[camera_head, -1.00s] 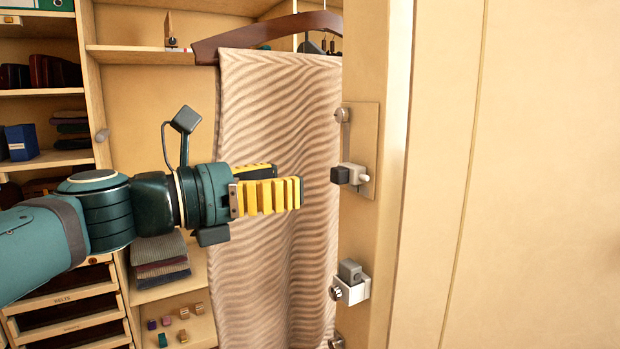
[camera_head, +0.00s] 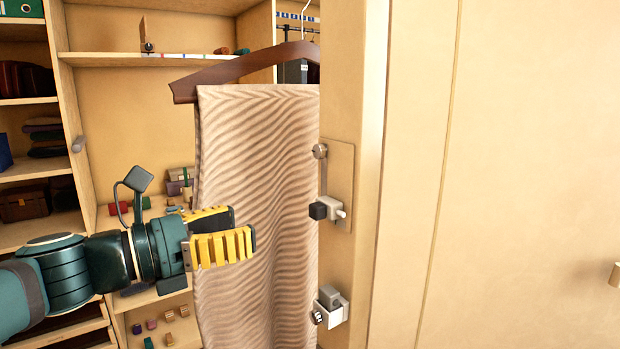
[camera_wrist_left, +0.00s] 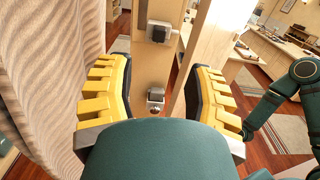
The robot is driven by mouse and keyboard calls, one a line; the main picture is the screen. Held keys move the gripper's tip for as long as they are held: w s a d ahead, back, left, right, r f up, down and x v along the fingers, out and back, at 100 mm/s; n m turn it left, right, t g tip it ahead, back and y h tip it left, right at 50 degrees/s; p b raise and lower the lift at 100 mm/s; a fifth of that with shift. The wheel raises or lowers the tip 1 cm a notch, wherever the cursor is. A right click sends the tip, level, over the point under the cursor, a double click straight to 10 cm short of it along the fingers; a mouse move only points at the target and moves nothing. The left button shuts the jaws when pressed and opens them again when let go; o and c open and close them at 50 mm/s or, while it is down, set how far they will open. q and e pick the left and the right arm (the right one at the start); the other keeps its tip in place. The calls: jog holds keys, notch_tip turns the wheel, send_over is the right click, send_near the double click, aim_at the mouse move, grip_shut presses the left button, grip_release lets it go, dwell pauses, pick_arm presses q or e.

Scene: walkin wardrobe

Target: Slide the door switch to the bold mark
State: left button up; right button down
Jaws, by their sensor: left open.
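The door switch is a sliding piece with a black knob (camera_head: 319,210) and white body on a beige plate (camera_head: 341,170) fixed to the door's edge. A round metal knob is at the plate's top. I cannot make out a bold mark. My left gripper (camera_head: 226,238), with yellow ribbed fingers, is open and empty, left of the switch and slightly lower, apart from it. In the left wrist view, my left gripper (camera_wrist_left: 157,92) has its fingers spread, with two small fittings on the door edge between them. My right gripper is not in view.
A grey block in a white bracket (camera_head: 331,306) sits below the switch on the door edge. A striped cloth (camera_head: 257,190) on a brown hanger (camera_head: 235,70) hangs close behind my left gripper. Shelves stand behind it. The plain door panel (camera_head: 530,180) fills the right.

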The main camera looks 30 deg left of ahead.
aim_at(312, 208)
pick_arm(q)
jog(key=x, duration=1.3)
jog(key=shift+w+d+b, duration=0.1)
jog(key=shift+w+b, duration=0.2)
jog(key=shift+s, duration=0.15)
grip_shut()
